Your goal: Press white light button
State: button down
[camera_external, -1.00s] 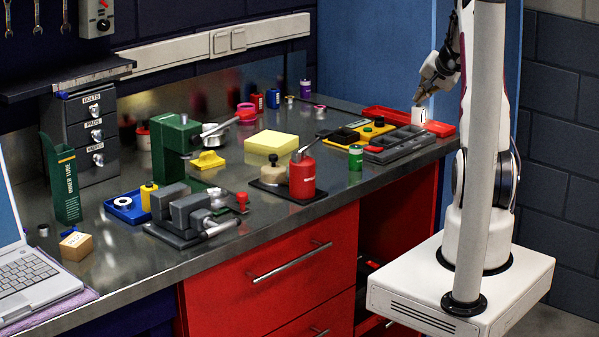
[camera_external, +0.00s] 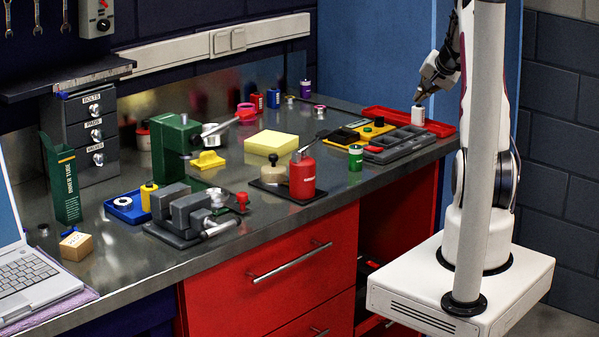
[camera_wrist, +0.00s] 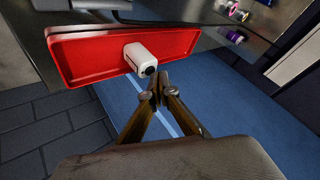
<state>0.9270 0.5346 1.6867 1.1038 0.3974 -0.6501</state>
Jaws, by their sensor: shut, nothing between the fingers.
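The white light (camera_external: 418,116) stands upright in the red tray (camera_external: 384,113) at the right end of the bench. In the wrist view the white light (camera_wrist: 139,57) shows a dark round button on its near end, and the red tray (camera_wrist: 90,63) lies around it. My gripper (camera_external: 419,98) is just above the light in the external view. In the wrist view my gripper (camera_wrist: 158,78) has its fingertips together, beside the dark button. I cannot tell whether the tips touch it. Nothing is held.
A grey sectioned tray (camera_external: 399,144) and a yellow tray (camera_external: 354,133) lie left of the red tray. A green can (camera_external: 355,158) and a red bottle (camera_external: 302,176) stand nearer the bench front. The blue panel (camera_external: 375,55) is behind.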

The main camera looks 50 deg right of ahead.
aim_at(420, 106)
jog(key=shift+r, duration=0.35)
jog(key=shift+r, duration=0.1)
jog(key=shift+r, duration=2.95)
jog(key=shift+a, duration=0.1)
